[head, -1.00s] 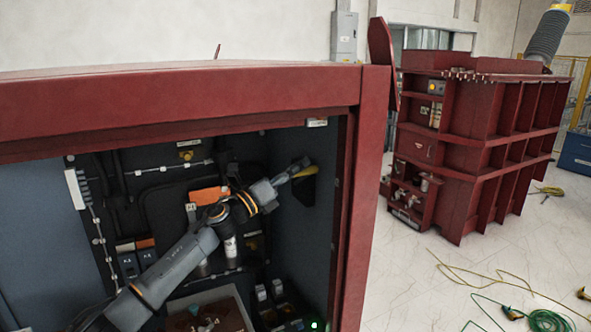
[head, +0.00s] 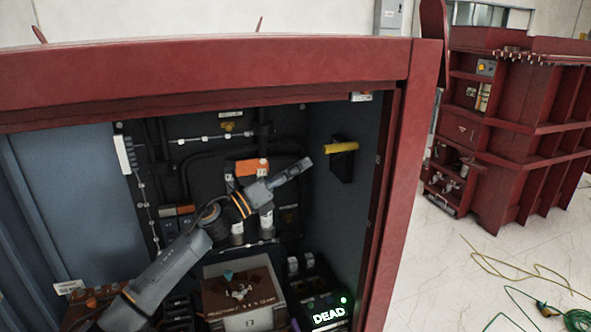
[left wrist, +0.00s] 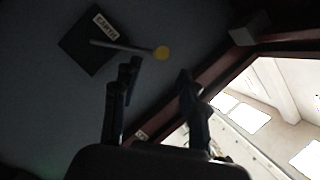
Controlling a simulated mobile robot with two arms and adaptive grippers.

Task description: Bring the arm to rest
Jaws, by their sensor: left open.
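My left arm (head: 172,268) reaches from the lower left into the open red cabinet. Its gripper (head: 303,165) is in front of the dark back panel, left of a yellow handle (head: 341,148) and apart from it. In the left wrist view the gripper's two dark fingers (left wrist: 160,82) stand apart with nothing between them. The handle's yellow end (left wrist: 161,53) shows beyond them, on a black labelled box (left wrist: 88,44). My right gripper is not in view.
The cabinet's red frame (head: 392,200) borders the opening at the right and top. Inside stand a brown-topped box (head: 245,300) and a lit "DEAD" display (head: 328,315). A red transformer (head: 520,130) stands at the right, with cables (head: 520,295) on the floor.

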